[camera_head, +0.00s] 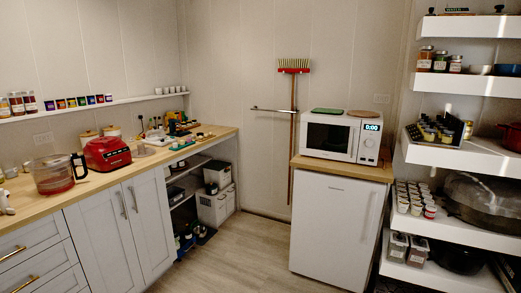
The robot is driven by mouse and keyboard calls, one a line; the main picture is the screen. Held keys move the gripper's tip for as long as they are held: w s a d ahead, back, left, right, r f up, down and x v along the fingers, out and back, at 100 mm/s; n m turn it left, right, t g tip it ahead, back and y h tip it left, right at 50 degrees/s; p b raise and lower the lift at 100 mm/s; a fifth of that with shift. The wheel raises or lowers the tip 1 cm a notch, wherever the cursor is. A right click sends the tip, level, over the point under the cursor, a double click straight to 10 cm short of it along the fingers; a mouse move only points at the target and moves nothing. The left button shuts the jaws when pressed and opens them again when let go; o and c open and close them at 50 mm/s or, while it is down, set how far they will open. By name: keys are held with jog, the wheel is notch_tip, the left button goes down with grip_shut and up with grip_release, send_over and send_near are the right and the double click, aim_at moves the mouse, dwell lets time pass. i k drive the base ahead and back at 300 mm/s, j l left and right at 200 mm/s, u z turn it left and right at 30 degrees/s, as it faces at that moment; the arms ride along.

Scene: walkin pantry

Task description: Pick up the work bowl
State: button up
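The work bowl (54,174) is a clear, see-through bowl with a dark handle on its right side. It stands upright on the wooden counter (112,181) at the left, and a reddish tint shows through its lower part. A red appliance base (107,153) stands just to its right and behind it, close to the handle. I cannot tell whether the two touch. My gripper is not in view.
White cabinets (120,220) stand under the counter. Small jars and tools crowd the counter's far end. A white fridge (337,225) carries a microwave (341,137). Loaded shelves (462,154) fill the right. The floor (236,250) between is clear.

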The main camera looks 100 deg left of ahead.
aim_at(52, 175)
jog(key=u, duration=4.2)
